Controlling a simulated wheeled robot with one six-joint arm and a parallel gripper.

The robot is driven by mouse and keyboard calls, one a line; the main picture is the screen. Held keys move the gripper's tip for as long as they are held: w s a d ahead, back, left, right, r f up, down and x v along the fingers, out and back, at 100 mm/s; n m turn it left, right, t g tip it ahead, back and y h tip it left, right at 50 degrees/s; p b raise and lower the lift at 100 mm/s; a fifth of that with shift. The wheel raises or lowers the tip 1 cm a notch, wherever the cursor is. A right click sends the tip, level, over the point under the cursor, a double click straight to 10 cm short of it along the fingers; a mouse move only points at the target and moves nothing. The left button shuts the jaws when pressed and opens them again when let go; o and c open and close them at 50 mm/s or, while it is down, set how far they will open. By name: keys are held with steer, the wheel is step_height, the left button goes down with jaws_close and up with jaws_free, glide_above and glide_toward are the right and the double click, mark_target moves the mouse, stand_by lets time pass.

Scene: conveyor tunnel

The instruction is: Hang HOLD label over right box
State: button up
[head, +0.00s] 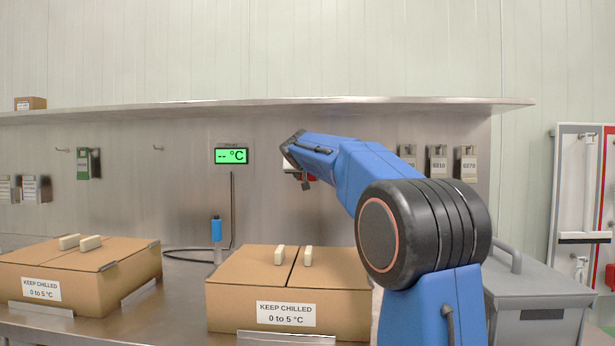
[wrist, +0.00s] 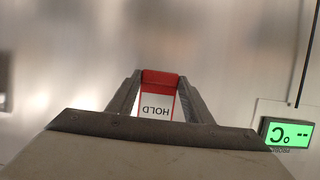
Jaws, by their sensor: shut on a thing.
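My gripper (wrist: 158,82) is shut on the HOLD label (wrist: 157,104), a white tag with a red top that reads upside down in the wrist view. In the head view my gripper (head: 302,172) is mostly hidden by my blue arm, and only a bit of the label's red (head: 311,178) shows. It is in front of the steel back wall, above the right box (head: 345,296). The right box is a closed brown carton with a KEEP CHILLED label. No hook shows clearly near the gripper; my arm covers part of the wall there.
The left box (head: 125,287) stands on the steel bench. Bare hooks (head: 157,149) and a green tag (head: 83,164) are on the wall. A green display (head: 231,156) is left of my gripper. A blue-topped probe (head: 216,231) stands between the boxes. A shelf (head: 200,107) overhangs.

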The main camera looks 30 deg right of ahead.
steer(key=shift+f, duration=0.25)
steer(key=o, duration=1.6)
steer(key=v, duration=1.7)
steer(key=shift+s, duration=0.2)
steer(key=shift+a, duration=0.1)
